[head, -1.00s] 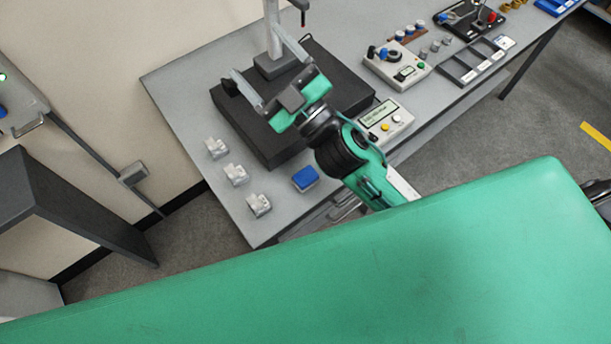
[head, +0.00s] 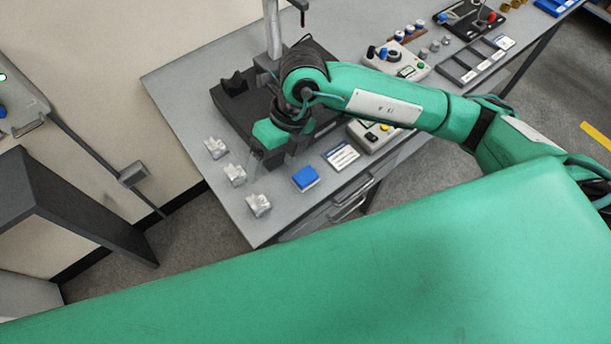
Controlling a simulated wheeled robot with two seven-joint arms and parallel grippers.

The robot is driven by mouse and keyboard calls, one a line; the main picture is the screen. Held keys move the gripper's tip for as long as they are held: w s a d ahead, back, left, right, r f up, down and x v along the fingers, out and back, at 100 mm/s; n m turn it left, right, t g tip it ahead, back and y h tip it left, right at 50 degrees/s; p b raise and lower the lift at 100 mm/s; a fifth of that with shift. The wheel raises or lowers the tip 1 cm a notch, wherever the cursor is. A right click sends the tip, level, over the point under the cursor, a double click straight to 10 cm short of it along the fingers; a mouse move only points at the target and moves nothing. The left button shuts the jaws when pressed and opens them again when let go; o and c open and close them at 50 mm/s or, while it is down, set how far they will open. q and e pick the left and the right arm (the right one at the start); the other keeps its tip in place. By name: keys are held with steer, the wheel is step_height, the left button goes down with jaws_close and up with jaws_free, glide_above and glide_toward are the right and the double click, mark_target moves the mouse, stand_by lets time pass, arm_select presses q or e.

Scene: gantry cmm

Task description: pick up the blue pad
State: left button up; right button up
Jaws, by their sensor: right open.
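The blue pad (head: 305,179) is a small blue block lying on the grey bench top, near its front edge and just right of the metal blocks. It is fully in view and nothing touches it that I can see. My right gripper (head: 274,163) is open and empty, with its fingers pointing down. In the picture it is up and to the left of the pad, by the front edge of the dark granite slab; its height above the bench is hard to tell. My left gripper is not in view.
A white label card (head: 341,156) and a control box (head: 378,136) are to the right. Bare bench surrounds the pad.

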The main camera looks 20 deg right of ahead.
steer(key=w+d+m+t+h, duration=0.1)
steer(key=w+d+t+h, duration=0.1)
steer(key=w+d+h, duration=0.35)
steer(key=y+p, duration=0.1)
steer(key=p, duration=0.1)
glide_above(303, 172)
step_height(303, 172, down, 9)
steer(key=shift+w+d+r, duration=0.1)
steer(key=shift+d, duration=0.05)
steer(key=shift+f+p, duration=0.25)
steer(key=shift+p, duration=0.05)
steer(key=f+p, duration=0.1)
steer(key=f, duration=0.2)
steer(key=shift+s+f+p, duration=0.2)
steer(key=shift+f+p, duration=0.05)
steer(key=shift+p, duration=0.1)
steer(key=shift+f, duration=0.6)
steer(key=c, duration=1.1)
steer(key=shift+r, duration=0.1)
